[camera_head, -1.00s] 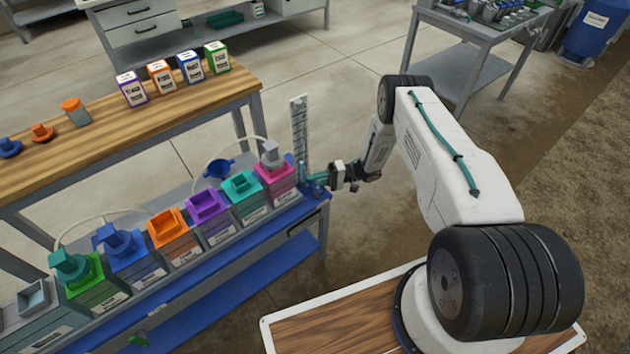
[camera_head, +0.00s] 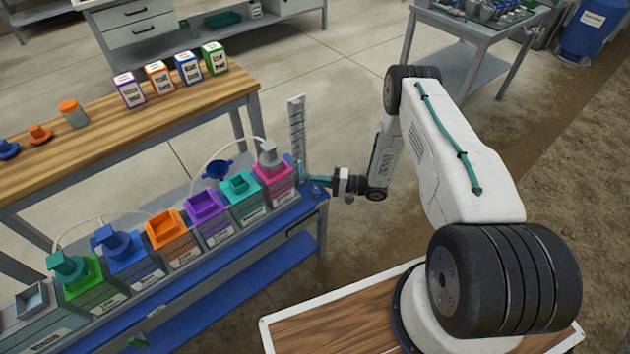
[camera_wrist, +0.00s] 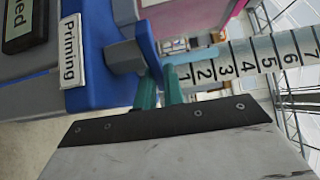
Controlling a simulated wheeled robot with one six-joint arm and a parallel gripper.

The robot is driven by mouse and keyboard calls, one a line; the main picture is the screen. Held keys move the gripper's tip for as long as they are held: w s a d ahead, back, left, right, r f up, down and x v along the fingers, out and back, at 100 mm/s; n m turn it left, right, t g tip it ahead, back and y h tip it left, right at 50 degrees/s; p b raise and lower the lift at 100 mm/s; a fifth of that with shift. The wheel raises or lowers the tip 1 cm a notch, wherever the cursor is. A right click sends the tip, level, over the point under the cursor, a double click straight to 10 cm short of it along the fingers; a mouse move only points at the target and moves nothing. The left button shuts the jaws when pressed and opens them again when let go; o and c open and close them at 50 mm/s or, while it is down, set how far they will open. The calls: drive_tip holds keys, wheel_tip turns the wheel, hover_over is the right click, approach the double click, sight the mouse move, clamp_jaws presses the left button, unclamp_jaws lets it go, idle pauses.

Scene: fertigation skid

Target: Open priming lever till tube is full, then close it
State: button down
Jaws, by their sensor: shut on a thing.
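The blue priming lever (camera_wrist: 149,43) shows in the wrist view at the blue housing beside a white "Priming" label (camera_wrist: 70,50). My gripper (camera_wrist: 158,88) has its two teal fingers close together at the lever, shut on it. The fingers hide part of the lever. In the head view my gripper (camera_head: 320,184) is at the right end of the blue bench. The upright tube and its numbered scale (camera_head: 296,125) stand just behind it. The scale (camera_wrist: 250,57) also shows in the wrist view, lying sideways. I cannot tell the liquid level clearly.
A row of coloured tanks, including a pink one (camera_head: 273,182), fills the blue bench (camera_head: 230,255) to the left of my gripper. A wooden table (camera_head: 60,165) with small labelled boxes stands behind.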

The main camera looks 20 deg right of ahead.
sight(326, 193)
drive_tip(key=m+t+h, duration=0.2)
drive_tip(key=s+d+m+t+h, duration=0.1)
drive_tip(key=m+t+h, duration=0.3)
drive_tip(key=t, duration=0.1)
drive_tip(key=shift+s+d+h, duration=0.2)
drive_tip(key=shift+s+h, duration=0.1)
drive_tip(key=shift+h, duration=0.1)
drive_tip(key=m+t+h, duration=0.1)
drive_tip(key=m+h, duration=0.1)
drive_tip(key=h, duration=0.1)
drive_tip(key=s+m+h, duration=0.1)
drive_tip(key=m+h, duration=0.1)
drive_tip(key=h, duration=0.1)
drive_tip(key=m+t+h, duration=0.1)
drive_tip(key=m+h, duration=0.1)
drive_tip(key=h, duration=0.1)
drive_tip(key=shift+s+d+m+t, duration=0.2)
drive_tip(key=shift+s+m+t, duration=0.1)
drive_tip(key=shift+s, duration=0.1)
drive_tip(key=shift+h, duration=0.3)
drive_tip(key=c, duration=1.5)
unclamp_jaws()
drive_tip(key=shift+d, duration=0.1)
